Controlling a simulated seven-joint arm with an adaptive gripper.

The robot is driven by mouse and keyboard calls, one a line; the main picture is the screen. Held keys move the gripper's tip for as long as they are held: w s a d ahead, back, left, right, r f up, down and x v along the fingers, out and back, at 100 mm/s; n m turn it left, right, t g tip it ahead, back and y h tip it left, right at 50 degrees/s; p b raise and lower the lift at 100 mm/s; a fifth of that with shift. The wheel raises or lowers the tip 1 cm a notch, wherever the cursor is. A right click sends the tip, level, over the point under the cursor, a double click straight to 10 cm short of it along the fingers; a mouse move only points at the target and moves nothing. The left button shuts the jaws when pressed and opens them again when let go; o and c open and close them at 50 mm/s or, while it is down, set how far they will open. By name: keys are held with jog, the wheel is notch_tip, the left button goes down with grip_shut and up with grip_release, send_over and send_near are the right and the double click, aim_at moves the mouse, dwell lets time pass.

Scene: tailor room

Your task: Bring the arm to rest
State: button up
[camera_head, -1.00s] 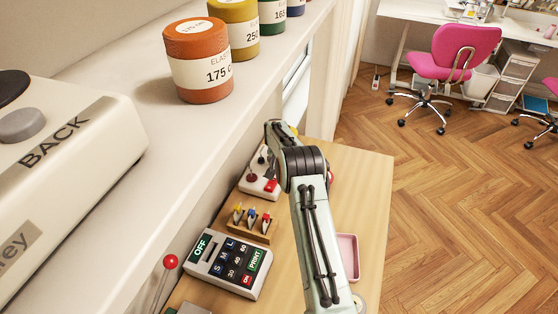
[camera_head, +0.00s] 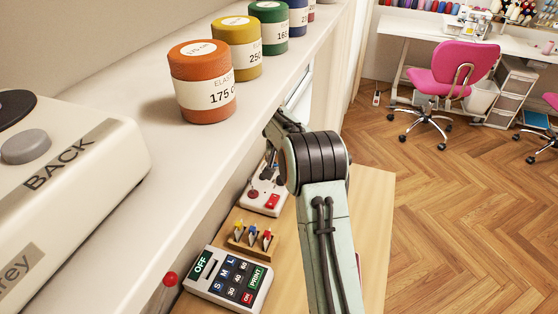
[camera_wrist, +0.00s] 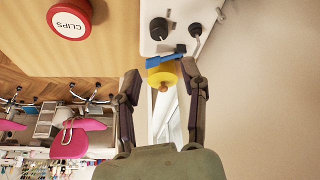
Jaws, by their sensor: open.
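My arm (camera_head: 325,215) reaches over the wooden table in the head view, its elbow bent near the shelf edge. My gripper (camera_wrist: 160,70) shows in the wrist view with its two fingers spread apart. A yellow round piece (camera_wrist: 162,75) with a blue piece (camera_wrist: 165,58) above it appears between the fingers in the picture; I cannot tell how far off it is, and no grip on it shows. In the head view the gripper is mostly hidden behind the arm.
The shelf (camera_head: 150,130) runs along the left with labelled spools, the nearest orange (camera_head: 203,85). On the table (camera_head: 370,215) are a keypad (camera_head: 228,278), a clip rack (camera_head: 250,238) and a white control box (camera_head: 265,195). A red CLIPS lid (camera_wrist: 69,18) shows in the wrist view. Open floor lies right.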

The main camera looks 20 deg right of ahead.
jog(key=s+a+r+n+g+y, duration=0.1)
jog(key=s+a, duration=0.5)
jog(key=s, duration=0.7)
jog(key=s+a+r+n+g+y, duration=0.1)
jog(key=s+a+r+n, duration=0.2)
jog(key=s, duration=1)
jog(key=s+a+r+n+g+y, duration=0.1)
jog(key=s+a+r, duration=0.4)
jog(key=s, duration=0.8)
jog(key=a+n+g, duration=0.1)
jog(key=a, duration=0.2)
jog(key=shift+s+a, duration=0.35)
jog(key=shift+a, duration=0.05)
